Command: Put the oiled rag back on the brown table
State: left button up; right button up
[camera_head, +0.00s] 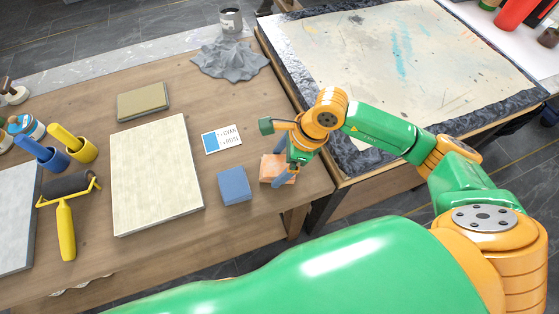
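The brown table (75,98) fills the left and middle of the view. A grey crumpled cloth (230,60) lies at its back right. I cannot tell for sure which of these two is the oiled rag. My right gripper (283,162) points down at the orange-brown piece, at or just above it. Its fingers are small and partly covered, so I cannot tell whether it is open or holds the piece. My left gripper is out of view.
Next to the gripper are a blue block (235,185) and a blue-and-white card (221,139). A pale slab (155,175), an olive block (143,101), a yellow roller (66,225) and a tin (231,20) also stand here. A paint-stained table (400,50) is at right.

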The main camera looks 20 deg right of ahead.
jog(key=shift+r, duration=0.25)
jog(key=v, duration=1.2)
